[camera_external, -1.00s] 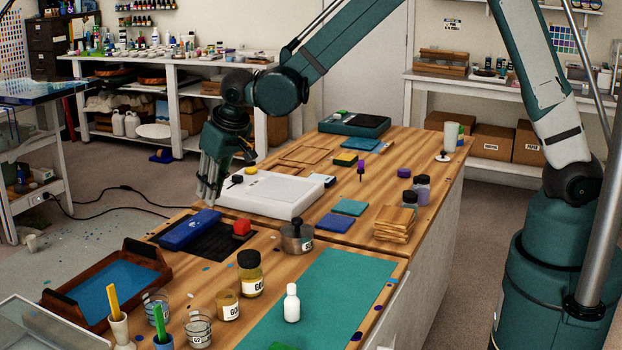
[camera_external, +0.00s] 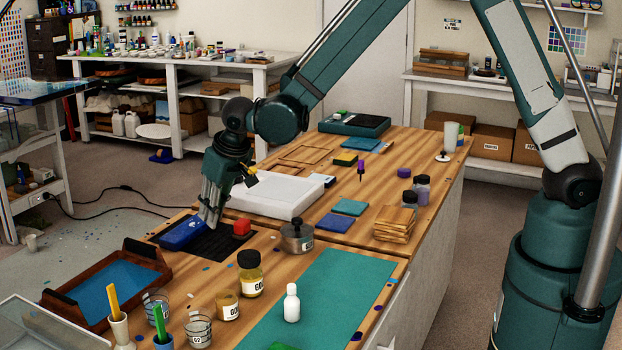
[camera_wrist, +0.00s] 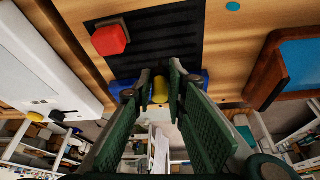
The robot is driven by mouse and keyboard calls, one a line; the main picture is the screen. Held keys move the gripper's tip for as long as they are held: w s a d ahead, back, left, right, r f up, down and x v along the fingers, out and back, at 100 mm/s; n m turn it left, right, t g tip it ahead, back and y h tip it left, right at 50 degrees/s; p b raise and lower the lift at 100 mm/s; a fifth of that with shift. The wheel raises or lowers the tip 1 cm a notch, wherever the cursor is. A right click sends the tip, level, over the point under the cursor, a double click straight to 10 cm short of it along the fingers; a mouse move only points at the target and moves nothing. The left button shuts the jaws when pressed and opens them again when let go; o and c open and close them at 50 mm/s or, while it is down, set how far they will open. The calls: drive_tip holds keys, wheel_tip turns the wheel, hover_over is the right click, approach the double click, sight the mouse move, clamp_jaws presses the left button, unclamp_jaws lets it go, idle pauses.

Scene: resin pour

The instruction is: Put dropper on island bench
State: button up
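The island bench (camera_external: 375,190) is the long wooden-topped bench in the outside view. I cannot make out for sure which thing is the dropper; a small white bottle (camera_external: 291,303) stands upright on the teal mat. My gripper (camera_external: 211,224) points down at the right end of a blue object (camera_external: 178,236) on a black slatted mat. In the wrist view, my gripper (camera_wrist: 160,78) has its fingers apart, with a small yellow piece (camera_wrist: 160,90) between them and the blue object (camera_wrist: 197,77) behind. Whether the fingers touch either is unclear.
A red block (camera_external: 241,227) sits close to the gripper on the black mat. A white slab-like device (camera_external: 275,195) lies just behind. A metal pot (camera_external: 297,237), jars (camera_external: 250,273) and a blue-filled tray (camera_external: 120,285) stand around. The teal mat (camera_external: 335,275) is mostly clear.

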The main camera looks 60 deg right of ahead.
drive_tip(key=shift+f, duration=1.8)
drive_tip(key=shift+f+b, duration=0.2)
drive_tip(key=shift+b, duration=0.1)
drive_tip(key=o, duration=0.7)
drive_tip(key=shift+c, duration=0.2)
drive_tip(key=shift+r, duration=0.15)
drive_tip(key=d+p+v, duration=0.1)
drive_tip(key=v, duration=1.1)
drive_tip(key=shift+a, duration=0.45)
drive_tip(key=shift+r, duration=0.1)
